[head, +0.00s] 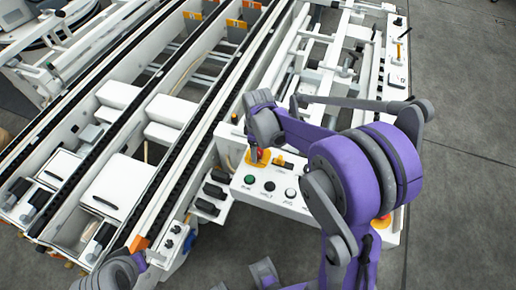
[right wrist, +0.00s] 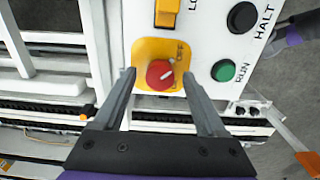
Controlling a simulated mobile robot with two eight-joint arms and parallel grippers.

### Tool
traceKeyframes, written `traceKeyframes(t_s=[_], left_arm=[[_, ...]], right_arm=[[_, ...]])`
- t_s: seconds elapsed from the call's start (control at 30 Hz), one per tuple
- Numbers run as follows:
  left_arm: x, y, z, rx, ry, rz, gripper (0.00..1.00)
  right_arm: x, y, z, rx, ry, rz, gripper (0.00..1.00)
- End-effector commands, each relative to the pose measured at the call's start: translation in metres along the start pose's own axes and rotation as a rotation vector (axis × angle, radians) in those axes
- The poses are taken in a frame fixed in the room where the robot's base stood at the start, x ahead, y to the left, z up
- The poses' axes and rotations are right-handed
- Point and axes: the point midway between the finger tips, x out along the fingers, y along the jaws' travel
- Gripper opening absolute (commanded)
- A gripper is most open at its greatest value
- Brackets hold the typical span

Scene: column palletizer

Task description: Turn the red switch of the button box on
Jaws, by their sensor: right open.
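The red switch (right wrist: 160,75) is a round knob on a yellow plate (right wrist: 147,50) on the white button box (right wrist: 117,20). Its white mark points up and right, toward the printed word OFF. In the head view the red switch (head: 259,157) shows below my right wrist, near the box's left end. My right gripper (right wrist: 159,78) is open, with one finger on each side of the knob; I cannot tell whether they touch it. In the head view its fingers are mostly hidden by my own arm.
The box carries a black HALT button (right wrist: 242,17), a green RUN button (right wrist: 223,70) and an orange switch (right wrist: 166,12). A red emergency knob (head: 381,221) sits at its right end, partly behind my arm. Conveyor rails (head: 160,190) run along the left. Grey floor (head: 465,190) is clear at right.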

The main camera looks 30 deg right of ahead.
Motion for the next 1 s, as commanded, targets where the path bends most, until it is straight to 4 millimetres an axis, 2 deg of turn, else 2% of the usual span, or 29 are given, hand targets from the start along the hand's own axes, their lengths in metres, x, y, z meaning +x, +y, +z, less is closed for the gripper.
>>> traceKeyframes(t_s=[0.2, 0.23, 0.6, 0.63, 1.0], left_arm=[[-0.0001, 0.0, -0.0001, 0.0, 0.0, 0.0, 0.0], [-0.0001, 0.0, -0.0001, 0.0, 0.0, 0.0, 0.0], [-0.0001, 0.0, -0.0001, 0.0, 0.0, 0.0, 0.0], [-0.0001, 0.0, -0.0001, 0.0, 0.0, 0.0, 0.0], [0.0014, 0.0, 0.001, 0.0, -0.001, 0.0, 0.0]], right_arm=[[0.0002, 0.0, -0.0001, 0.0, 0.0, 0.0, 0.74], [0.0002, 0.0, -0.0001, 0.0, 0.0, 0.0, 0.7], [0.0, 0.0, 0.0, 0.0, 0.0, 0.0, 0.04], [-0.0001, 0.0, 0.0, 0.0, 0.0, 0.0, 0.0], [0.0002, -0.0001, 0.0002, 0.043, 0.0, 0.0, 0.0]])
